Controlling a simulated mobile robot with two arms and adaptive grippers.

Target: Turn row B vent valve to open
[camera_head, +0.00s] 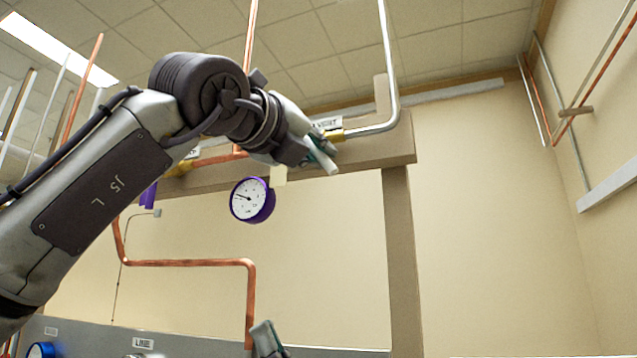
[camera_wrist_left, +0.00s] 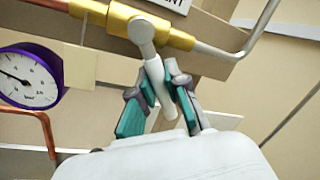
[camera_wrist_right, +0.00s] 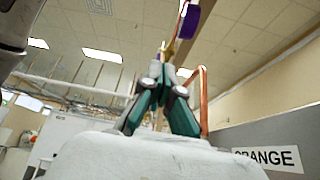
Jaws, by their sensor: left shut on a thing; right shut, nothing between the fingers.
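The vent valve's brass body (camera_wrist_left: 119,20) sits in a pipe on the beam in the left wrist view. Its pale lever (camera_wrist_left: 153,78) hangs down from the hub, roughly across the pipe. My left gripper (camera_wrist_left: 163,80) is shut on the lever, with one finger on each side. In the head view my left gripper (camera_head: 322,156) is at the beam, covering most of the valve, and the lever's end (camera_head: 331,169) shows below the fingers.
A purple-rimmed gauge (camera_head: 251,200) hangs left of the valve under the beam (camera_head: 365,152), beside a blank tan tag (camera_wrist_left: 80,64). A copper pipe (camera_head: 190,262) runs below.

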